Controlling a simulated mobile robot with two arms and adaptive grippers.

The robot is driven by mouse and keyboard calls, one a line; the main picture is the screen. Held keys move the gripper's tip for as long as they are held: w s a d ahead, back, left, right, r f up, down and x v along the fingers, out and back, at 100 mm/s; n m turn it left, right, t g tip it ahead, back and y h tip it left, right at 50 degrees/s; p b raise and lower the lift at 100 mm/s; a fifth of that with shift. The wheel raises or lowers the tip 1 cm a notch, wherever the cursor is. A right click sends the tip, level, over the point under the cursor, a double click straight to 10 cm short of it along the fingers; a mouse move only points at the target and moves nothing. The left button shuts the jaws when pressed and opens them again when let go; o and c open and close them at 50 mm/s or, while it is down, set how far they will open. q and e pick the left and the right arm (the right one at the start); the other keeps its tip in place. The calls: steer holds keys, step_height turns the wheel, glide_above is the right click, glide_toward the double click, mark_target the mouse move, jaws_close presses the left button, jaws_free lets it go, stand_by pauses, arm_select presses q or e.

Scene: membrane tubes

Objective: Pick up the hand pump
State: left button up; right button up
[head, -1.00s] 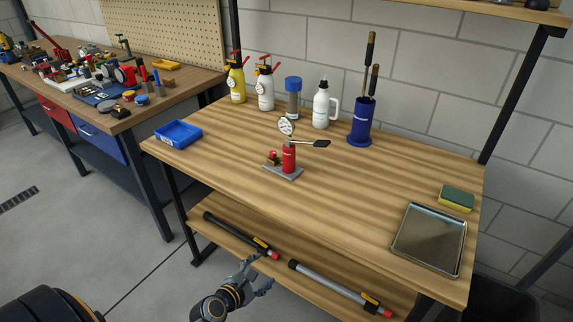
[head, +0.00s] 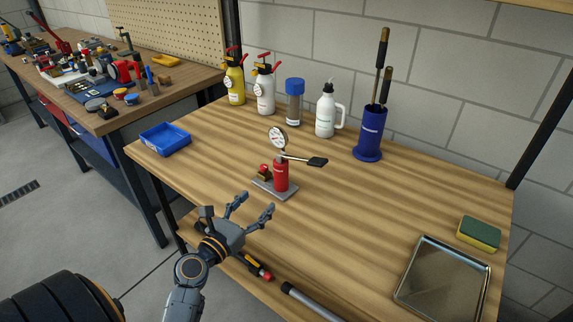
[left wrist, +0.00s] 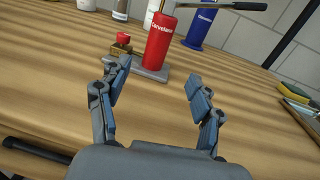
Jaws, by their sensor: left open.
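The hand pump (head: 281,176) stands upright on the wooden table, with a red cylinder, grey base plate, round gauge and a black-ended lever pointing right. In the left wrist view the pump (left wrist: 158,42) is ahead, its red body beyond the gap between the fingers; its top is cut off. My left gripper (head: 256,204) is open and empty, just in front of the pump at the table's front edge, fingers pointing toward it and apart from it. It also shows in the left wrist view (left wrist: 155,80). My right gripper is not in view.
A blue tray (head: 165,139) sits at the left edge. Spray bottles (head: 264,88), a white jug (head: 326,112) and a blue holder (head: 370,135) stand behind. A metal tray (head: 443,282) and sponge (head: 479,233) lie at right. Table around the pump is clear.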

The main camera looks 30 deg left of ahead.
mark_target(277, 178)
arm_select(q)
steer(key=w, duration=0.8)
steer(key=shift+a+r+p, duration=0.1)
steer(key=shift+a+p, duration=0.05)
steer(key=shift+p, duration=0.25)
steer(key=shift+w, duration=0.45)
steer(key=w, duration=0.3)
steer(key=shift+w+a, duration=0.25)
steer(key=shift+w, duration=0.6)
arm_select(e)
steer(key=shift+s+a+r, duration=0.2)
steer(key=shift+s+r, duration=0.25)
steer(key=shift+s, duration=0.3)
arm_select(q)
steer(key=shift+s, duration=0.1)
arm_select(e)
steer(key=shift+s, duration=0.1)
arm_select(q)
steer(key=c, duration=0.3)
jaws_close()
steer(key=shift+r, duration=0.15)
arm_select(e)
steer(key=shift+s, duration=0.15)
